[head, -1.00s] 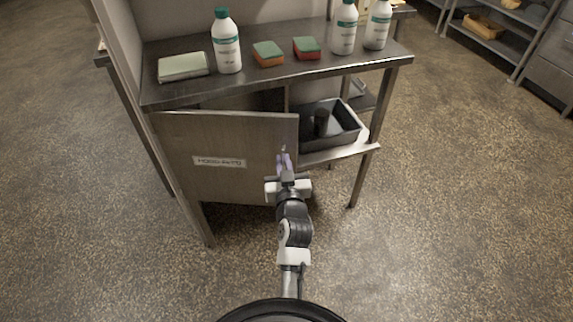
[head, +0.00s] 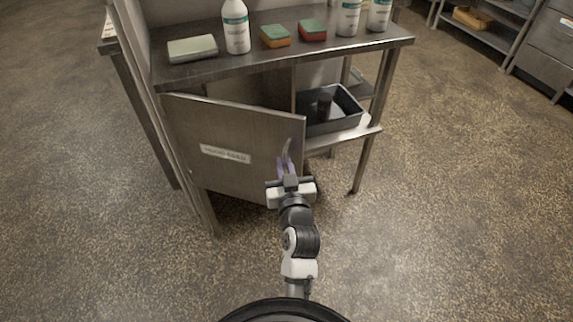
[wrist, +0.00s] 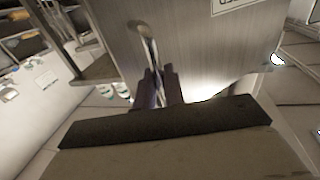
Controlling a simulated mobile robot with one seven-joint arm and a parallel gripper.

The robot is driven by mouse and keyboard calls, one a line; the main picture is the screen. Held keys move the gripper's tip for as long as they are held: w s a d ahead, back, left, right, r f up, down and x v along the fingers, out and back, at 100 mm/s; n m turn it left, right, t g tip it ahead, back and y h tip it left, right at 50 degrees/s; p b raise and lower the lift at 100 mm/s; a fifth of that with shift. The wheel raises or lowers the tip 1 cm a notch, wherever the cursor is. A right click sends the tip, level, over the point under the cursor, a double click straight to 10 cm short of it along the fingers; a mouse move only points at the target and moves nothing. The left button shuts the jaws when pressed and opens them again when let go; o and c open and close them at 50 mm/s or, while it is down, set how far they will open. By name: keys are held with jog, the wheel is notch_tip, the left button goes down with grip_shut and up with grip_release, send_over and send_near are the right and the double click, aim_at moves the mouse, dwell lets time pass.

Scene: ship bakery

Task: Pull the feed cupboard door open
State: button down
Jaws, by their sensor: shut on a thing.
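The cupboard door (head: 232,140) is a grey metal panel with a white label, hinged at its left side under the steel table. It stands partly open, its right edge swung out toward me. My gripper (head: 286,166) is at the door's right edge, shut on the upright metal handle (head: 287,148). In the wrist view the handle (wrist: 147,42) runs down between the two purple-grey fingers of my gripper (wrist: 159,78), and the door (wrist: 195,50) fills the upper middle. The lower end of the handle is hidden by the fingers.
On the table top (head: 270,53) stand white bottles (head: 236,28), sponges (head: 275,36) and a pale green block (head: 192,48). A dark tray (head: 330,110) sits on the lower shelf right of the door. Floor (head: 440,220) is clear in front and to the right.

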jog(key=shift+s+a, duration=0.25)
jog(key=shift+a, duration=0.15)
jog(key=c, duration=1.6)
grip_release()
jog(key=shift+a, duration=0.1)
